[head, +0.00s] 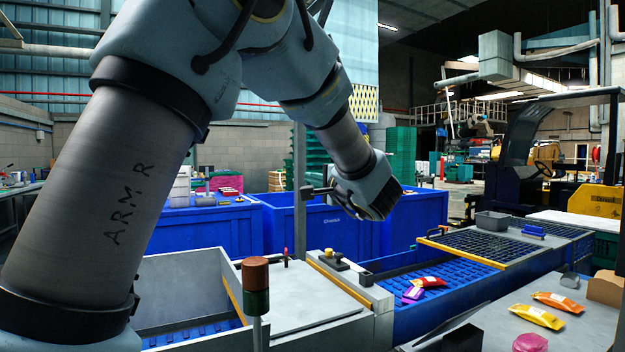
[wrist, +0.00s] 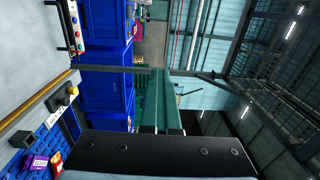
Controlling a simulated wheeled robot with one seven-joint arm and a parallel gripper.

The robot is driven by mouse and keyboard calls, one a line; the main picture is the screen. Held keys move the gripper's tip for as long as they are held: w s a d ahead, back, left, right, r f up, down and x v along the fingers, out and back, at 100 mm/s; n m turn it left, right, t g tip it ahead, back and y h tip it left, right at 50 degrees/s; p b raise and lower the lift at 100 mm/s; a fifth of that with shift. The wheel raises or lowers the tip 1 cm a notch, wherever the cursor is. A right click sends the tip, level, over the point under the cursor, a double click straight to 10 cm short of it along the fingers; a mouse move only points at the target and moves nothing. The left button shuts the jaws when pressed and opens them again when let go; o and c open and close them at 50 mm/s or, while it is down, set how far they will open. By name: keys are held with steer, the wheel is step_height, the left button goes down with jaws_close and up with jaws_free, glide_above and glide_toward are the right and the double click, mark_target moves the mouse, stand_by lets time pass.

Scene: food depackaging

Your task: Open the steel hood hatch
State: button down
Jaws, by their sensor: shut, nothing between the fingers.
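The grey steel hood (head: 305,302) is a flat cover over the conveyor, low in the middle of the head view, with a yellow strip along its right side. A grey steel surface, probably the same hood, shows at the left of the wrist view (wrist: 28,65). My gripper (head: 383,203) is in the air above and beyond the hood, apart from it. Its fingers (wrist: 161,131) are close together and empty in the wrist view.
A red-topped signal post (head: 255,275) rises in front. Red and purple packets (head: 428,282) lie on the blue belt at right. Blue bins (head: 338,226) stand behind. A slim metal post (head: 299,215) rises near my gripper.

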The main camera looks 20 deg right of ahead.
steer(key=c, duration=1.5)
jaws_free()
steer(key=shift+c, duration=0.2)
steer(key=o, duration=0.7)
steer(key=shift+s, duration=0.1)
steer(key=s+b, duration=0.5)
steer(key=s, duration=0.5)
steer(key=shift+s+d+f, duration=0.25)
steer(key=shift+s+d, duration=0.05)
steer(key=shift+d, duration=0.15)
